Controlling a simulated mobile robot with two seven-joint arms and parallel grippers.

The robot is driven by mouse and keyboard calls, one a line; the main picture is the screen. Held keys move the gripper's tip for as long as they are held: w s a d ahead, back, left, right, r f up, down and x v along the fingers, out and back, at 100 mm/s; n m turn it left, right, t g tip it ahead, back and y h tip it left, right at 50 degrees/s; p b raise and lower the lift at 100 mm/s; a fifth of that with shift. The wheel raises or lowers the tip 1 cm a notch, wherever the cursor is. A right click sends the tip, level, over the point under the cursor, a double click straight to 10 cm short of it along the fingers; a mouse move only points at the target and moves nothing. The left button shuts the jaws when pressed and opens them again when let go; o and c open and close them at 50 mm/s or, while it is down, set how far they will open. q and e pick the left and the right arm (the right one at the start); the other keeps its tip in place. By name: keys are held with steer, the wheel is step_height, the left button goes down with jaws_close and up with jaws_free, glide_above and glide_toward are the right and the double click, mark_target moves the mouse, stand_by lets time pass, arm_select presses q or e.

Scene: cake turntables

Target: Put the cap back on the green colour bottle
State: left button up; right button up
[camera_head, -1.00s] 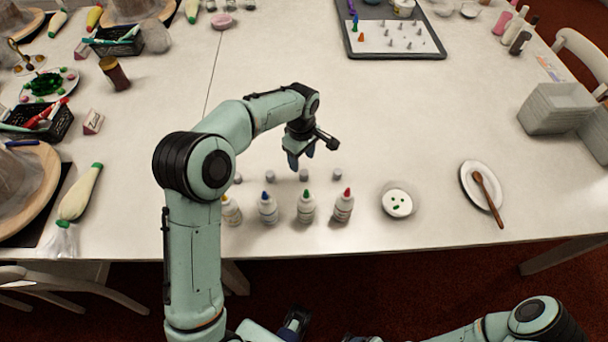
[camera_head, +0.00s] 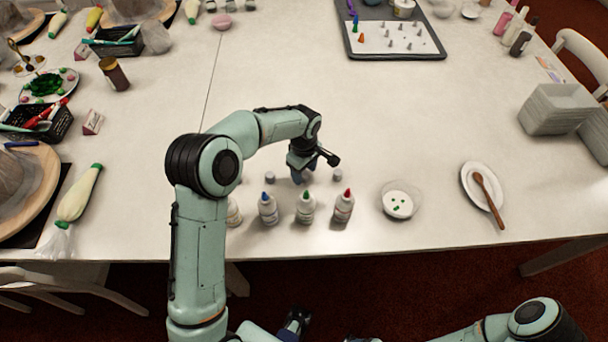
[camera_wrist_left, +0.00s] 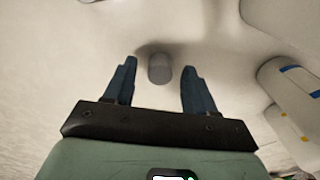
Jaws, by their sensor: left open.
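The green colour bottle (camera_head: 306,210) stands upright near the front edge of the table, its green tip bare. My left gripper (camera_head: 299,179) is just behind it, pointing down, with its fingers apart. In the left wrist view a small grey cap (camera_wrist_left: 159,68) stands on the table, between and slightly beyond the open fingertips (camera_wrist_left: 157,72). The fingers do not grip it. In the head view my gripper hides this cap.
Blue (camera_head: 268,209) and red (camera_head: 343,207) bottles flank the green one; another is partly behind my left arm. Other grey caps (camera_head: 337,174) stand behind them. A small bowl (camera_head: 397,211) and a plate with a wooden spoon (camera_head: 467,184) lie right. The table's middle is clear.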

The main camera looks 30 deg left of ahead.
mark_target(304, 173)
arm_select(q)
jaws_close()
step_height(304, 173, up, 20)
steer(key=p, duration=0.2)
stand_by(0.5)
